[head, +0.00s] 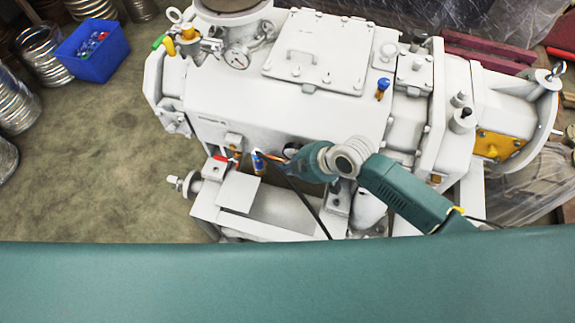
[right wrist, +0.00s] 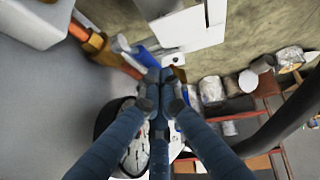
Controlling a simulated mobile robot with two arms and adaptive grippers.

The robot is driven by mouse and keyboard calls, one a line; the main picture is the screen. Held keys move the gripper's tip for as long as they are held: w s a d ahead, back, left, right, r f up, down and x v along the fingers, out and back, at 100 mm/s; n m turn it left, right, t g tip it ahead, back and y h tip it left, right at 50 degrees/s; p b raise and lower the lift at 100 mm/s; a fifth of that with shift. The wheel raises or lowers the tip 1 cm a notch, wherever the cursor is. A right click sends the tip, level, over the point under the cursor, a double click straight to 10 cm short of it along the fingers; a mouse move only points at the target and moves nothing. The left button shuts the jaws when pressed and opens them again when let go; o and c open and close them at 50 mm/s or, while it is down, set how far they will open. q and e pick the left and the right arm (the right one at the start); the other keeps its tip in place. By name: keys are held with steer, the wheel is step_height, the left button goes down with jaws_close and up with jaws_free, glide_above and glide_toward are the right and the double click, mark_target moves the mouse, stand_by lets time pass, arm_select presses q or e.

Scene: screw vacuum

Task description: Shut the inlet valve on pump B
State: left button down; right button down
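A large white pump machine (head: 300,95) fills the middle of the head view. On its front side are a small valve with a blue handle (head: 258,161) and a red handle (head: 221,158) to its left. No label tells me which one is pump B's inlet valve. My right gripper (head: 285,156) is just right of the blue handle. In the right wrist view, the right gripper's dark blue fingertips (right wrist: 160,78) are drawn together. A blue part (right wrist: 146,57) lies right beyond them; I cannot tell if they touch it. My left gripper is out of view.
Another blue-handled fitting (head: 382,88) and a gauge (head: 237,57) sit on the pump. The floor (head: 95,165) left of the pump is clear. A black hose (head: 308,208) runs below my right arm.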

steer(key=shift+w+a+f+n+g+h+p, duration=0.15)
steer(key=shift+f+g+h+p, duration=0.4)
steer(key=shift+h, duration=0.8)
steer(key=shift+a+f+n+g+h+p, duration=0.1)
steer(key=shift+a+f+g+h+p, duration=0.45)
steer(key=shift+h, duration=0.85)
steer(key=shift+w+d+f+n+g+h+p, duration=0.1)
steer(key=shift+f+g+h+p, duration=0.2)
steer(key=shift+f+h+p, duration=0.8)
steer(key=shift+r+h+b, duration=0.2)
steer(key=shift+h+b, duration=0.05)
steer(key=shift+b, duration=0.2)
steer(key=shift+r, duration=0.1)
